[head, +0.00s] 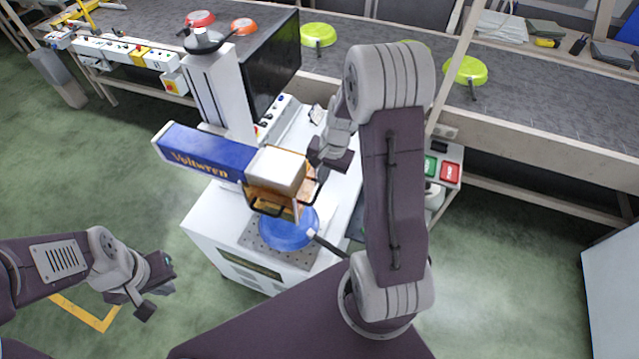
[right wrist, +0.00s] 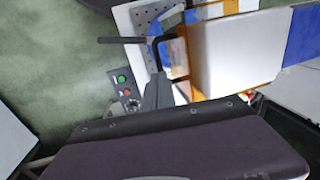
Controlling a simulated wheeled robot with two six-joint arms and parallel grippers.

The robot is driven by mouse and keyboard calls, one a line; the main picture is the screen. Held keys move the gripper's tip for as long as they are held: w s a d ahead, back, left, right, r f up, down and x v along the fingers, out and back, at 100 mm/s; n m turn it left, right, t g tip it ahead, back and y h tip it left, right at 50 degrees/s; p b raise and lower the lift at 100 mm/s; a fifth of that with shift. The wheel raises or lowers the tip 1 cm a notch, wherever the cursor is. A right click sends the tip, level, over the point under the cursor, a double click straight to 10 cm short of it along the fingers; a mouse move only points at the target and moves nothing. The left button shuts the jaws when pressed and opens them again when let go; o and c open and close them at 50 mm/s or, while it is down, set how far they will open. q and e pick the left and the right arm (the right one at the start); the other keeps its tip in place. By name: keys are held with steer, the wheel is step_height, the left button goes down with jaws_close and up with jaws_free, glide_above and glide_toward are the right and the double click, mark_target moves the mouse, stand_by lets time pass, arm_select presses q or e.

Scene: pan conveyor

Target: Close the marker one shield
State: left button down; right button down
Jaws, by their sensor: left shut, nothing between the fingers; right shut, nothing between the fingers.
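The marker has a blue arm (head: 203,154) lettered "Voltwren" and a white head (head: 276,170). An orange-framed shield (head: 268,199) with a dark handle surrounds the head's lower part, above a blue pan (head: 287,233); the pan is in plain view below it. In the right wrist view the shield's orange frame (right wrist: 197,12) shows beside the white head (right wrist: 236,52). My right gripper (head: 320,164) is shut and empty, just right of the head and shield; contact cannot be told. My left gripper (head: 158,289) is shut and empty over the floor, left of the marker.
The pan sits on a perforated plate (head: 252,243) on the white cabinet. A dark monitor (head: 272,70) stands behind. A conveyor (head: 540,88) with red and green pans runs along the back. A box with green and red buttons (head: 441,169) is at right. Floor is free at left.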

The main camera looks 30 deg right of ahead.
mark_target(318, 192)
steer(key=f, duration=0.5)
steer(key=shift+w+a+p, duration=0.35)
step_height(318, 192, down, 14)
steer(key=b, duration=1.3)
step_height(318, 192, up, 14)
steer(key=s+d+p, duration=0.1)
steer(key=s+p, duration=0.1)
steer(key=p, duration=0.2)
steer(key=shift+d+r, duration=0.25)
steer(key=shift+d, duration=0.1)
steer(key=shift+s, duration=0.2)
